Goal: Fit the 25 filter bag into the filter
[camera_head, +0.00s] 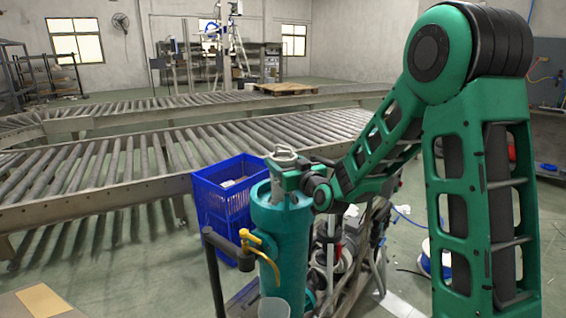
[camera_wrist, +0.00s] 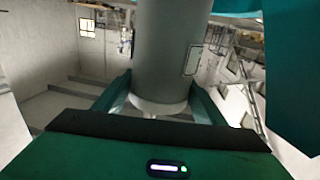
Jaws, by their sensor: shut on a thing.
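The filter is an upright teal cylinder (camera_head: 280,250) with a yellow tap on its side, in the lower middle of the head view. My gripper (camera_head: 288,174) is above its mouth, shut on the filter bag. The bag's pale ring-shaped top (camera_head: 283,154) sticks up above the jaws. In the wrist view the bag is a grey cylinder (camera_wrist: 172,50) with a small pale label, between the two green fingers of my gripper (camera_wrist: 160,108). The bag looks roughly upright over the filter. My gripper hides part of the mouth, and I cannot tell how far the lower end is inside.
A blue crate (camera_head: 228,205) stands close behind and left of the filter. A roller conveyor (camera_head: 130,165) runs behind it. A dark post (camera_head: 213,270) stands at the front left, and pipes and hoses (camera_head: 360,240) crowd the right side. A pale cup (camera_head: 274,307) is below the tap.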

